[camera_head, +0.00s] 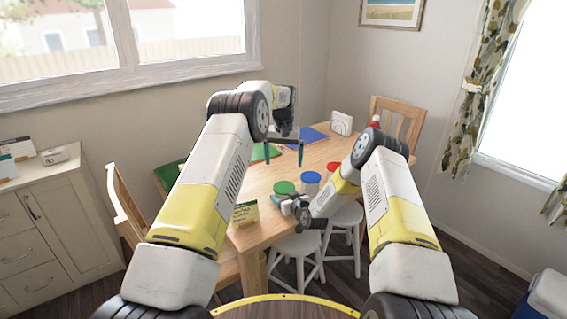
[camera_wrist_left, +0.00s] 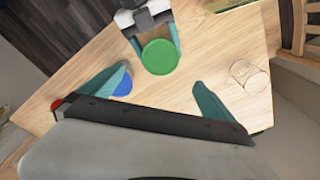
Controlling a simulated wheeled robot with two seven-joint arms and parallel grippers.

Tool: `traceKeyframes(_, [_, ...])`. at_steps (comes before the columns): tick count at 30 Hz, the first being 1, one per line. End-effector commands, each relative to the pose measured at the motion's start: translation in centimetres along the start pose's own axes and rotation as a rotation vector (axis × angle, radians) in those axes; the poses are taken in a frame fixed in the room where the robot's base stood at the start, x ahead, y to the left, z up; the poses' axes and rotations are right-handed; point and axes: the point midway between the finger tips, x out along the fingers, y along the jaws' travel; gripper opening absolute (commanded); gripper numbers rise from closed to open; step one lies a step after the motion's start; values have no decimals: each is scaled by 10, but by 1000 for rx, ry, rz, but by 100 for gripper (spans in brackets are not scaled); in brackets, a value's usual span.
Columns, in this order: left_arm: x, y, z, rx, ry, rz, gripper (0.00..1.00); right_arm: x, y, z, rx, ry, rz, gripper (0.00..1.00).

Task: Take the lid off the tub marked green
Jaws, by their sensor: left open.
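The tub with the green lid (camera_head: 284,188) stands on the table near its front edge, lid on. Its round green lid (camera_wrist_left: 160,56) shows from above in the left wrist view. My left gripper (camera_head: 284,152) is open and empty, above and behind the tubs. Its teal fingers are wide apart in the left wrist view (camera_wrist_left: 160,92). My right gripper (camera_head: 298,206) is low at the front side of the green tub. Its fingers lie on either side of the tub in the left wrist view; I cannot tell whether they press on it.
A blue-lidded tub (camera_head: 311,178) and a red-lidded tub (camera_head: 333,167) stand right of the green one. A card (camera_head: 245,213) stands at the table's front left. A clear glass (camera_wrist_left: 250,76) shows in the left wrist view. White stools (camera_head: 297,246) stand in front.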

Motion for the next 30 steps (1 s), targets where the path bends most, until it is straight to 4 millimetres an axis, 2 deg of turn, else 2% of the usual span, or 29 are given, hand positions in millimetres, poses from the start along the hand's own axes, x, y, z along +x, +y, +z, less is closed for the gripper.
traceKeyframes(5, [-9,0,8,0,26,2,100,0,0,0,0,1,0,0])
traceKeyframes(10, [1,0,9,0,30,2,100,0,0,0,0,1,0,0])
traceKeyframes(24, [84,0,7,-1,30,3,100,0,0,0,0,1,0,0])
traceKeyframes(30, [104,0,5,-1,32,3,100,0,0,0,0,1,0,0])
